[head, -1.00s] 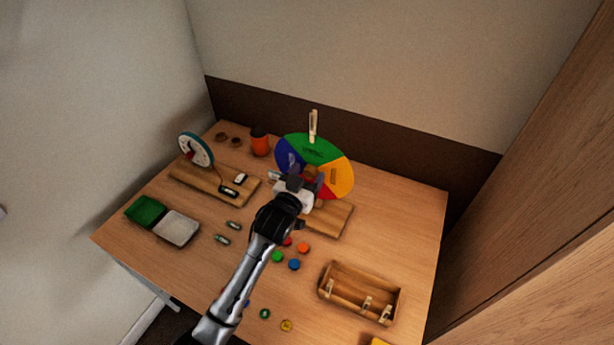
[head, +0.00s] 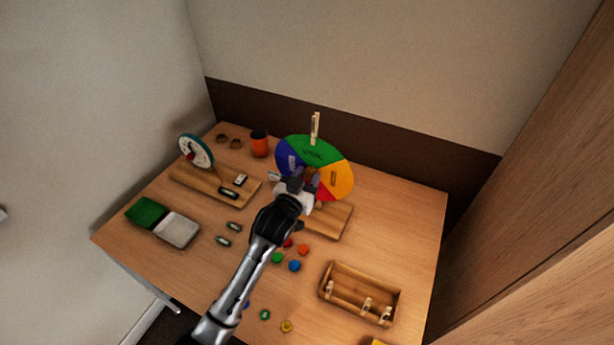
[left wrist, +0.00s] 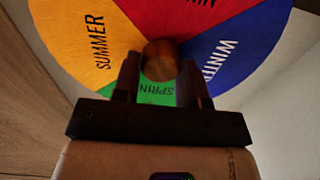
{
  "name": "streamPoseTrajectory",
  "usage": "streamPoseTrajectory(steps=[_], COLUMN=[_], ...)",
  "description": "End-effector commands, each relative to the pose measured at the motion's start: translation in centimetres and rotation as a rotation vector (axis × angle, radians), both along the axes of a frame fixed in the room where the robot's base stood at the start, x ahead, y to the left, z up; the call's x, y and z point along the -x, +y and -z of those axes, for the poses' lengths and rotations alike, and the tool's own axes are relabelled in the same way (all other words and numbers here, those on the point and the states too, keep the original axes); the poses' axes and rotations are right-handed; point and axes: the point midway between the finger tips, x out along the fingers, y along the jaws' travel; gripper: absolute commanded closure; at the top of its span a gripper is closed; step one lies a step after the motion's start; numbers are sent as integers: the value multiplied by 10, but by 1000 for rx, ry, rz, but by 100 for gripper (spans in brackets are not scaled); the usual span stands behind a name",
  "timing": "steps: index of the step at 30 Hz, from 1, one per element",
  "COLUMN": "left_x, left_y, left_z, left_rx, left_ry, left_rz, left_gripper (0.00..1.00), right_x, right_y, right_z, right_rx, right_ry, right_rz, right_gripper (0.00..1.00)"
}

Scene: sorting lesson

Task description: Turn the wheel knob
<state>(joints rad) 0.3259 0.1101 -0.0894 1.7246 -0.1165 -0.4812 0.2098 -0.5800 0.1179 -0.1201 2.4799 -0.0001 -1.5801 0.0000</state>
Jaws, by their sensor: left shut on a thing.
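The season wheel (head: 322,152) stands upright on a wooden base (head: 333,222), with green at the top, blue at the left, orange at the right and red at the bottom. It fills the top of the left wrist view (left wrist: 95,45), with season words on its sectors. A brown round knob (head: 312,173) is at its middle; it also shows in the left wrist view (left wrist: 160,58). My left gripper (left wrist: 160,78) is shut on the knob, one finger on each side. In the head view, the gripper (head: 304,183) partly hides the lower wheel. My right gripper is out of view.
A light pointer (head: 315,128) stands above the wheel. A clock on a board (head: 196,150), an orange cup (head: 259,144) and a green-and-white tray (head: 178,230) are at the left. Coloured discs (head: 294,265) lie in front, and a wooden box (head: 360,292) stands at the right.

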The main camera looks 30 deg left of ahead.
Motion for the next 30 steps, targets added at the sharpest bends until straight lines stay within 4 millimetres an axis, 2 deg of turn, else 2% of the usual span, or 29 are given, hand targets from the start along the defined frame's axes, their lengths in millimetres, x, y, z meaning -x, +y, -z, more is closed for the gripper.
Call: streamPoseTrajectory(steps=[5, 15, 30], left_x=[0, 0, 0], left_y=[0, -2, -3], left_z=[-4, -5, -1], left_rx=[-90, -395, -870], left_ry=[3, 4, 5], left_rz=[0, 2, 2], left_gripper=[85, 85, 85], right_x=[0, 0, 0], right_y=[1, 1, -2], right_z=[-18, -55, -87], right_rx=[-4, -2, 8], right_ry=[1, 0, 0], right_rz=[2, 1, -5], right_gripper=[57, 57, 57])
